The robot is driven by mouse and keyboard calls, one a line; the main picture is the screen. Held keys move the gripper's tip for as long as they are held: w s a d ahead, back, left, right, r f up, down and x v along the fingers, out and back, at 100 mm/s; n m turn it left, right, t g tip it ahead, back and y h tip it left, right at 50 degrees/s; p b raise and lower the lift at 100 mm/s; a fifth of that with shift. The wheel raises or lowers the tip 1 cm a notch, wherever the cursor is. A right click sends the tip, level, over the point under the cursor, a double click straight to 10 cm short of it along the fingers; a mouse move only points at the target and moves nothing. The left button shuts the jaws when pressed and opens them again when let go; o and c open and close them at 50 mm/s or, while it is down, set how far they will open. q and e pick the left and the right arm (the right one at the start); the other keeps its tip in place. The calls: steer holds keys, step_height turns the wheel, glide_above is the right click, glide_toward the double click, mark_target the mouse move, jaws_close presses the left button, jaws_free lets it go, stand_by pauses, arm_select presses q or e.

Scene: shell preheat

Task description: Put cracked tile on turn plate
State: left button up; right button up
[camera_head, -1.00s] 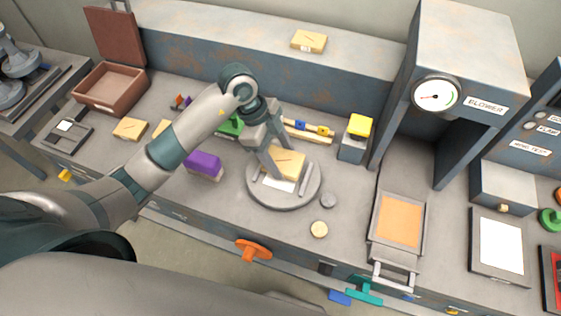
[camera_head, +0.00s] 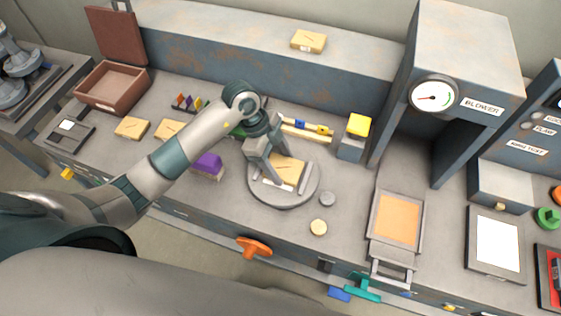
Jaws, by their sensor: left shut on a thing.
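A tan square tile (camera_head: 287,171) with a thin dark line across it is at the round grey turn plate (camera_head: 282,199), between two light bars on the plate. My left gripper (camera_head: 276,178) is over the plate and shut on this tile, its fingers pointing down. The fingers hide part of the tile, and I cannot tell whether the tile rests fully on the plate. My right gripper is not in view.
Tan tiles lie left on the bench (camera_head: 131,128) and on the back ledge (camera_head: 309,41). A purple block (camera_head: 207,163) is left of the plate. The blower frame (camera_head: 466,42) stands right.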

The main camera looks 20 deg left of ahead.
arm_select(q)
steer(key=o, duration=1.3)
steer(key=shift+f, duration=0.1)
steer(key=shift+c, duration=0.2)
steer(key=b+v, duration=0.3)
steer(key=v, duration=0.9)
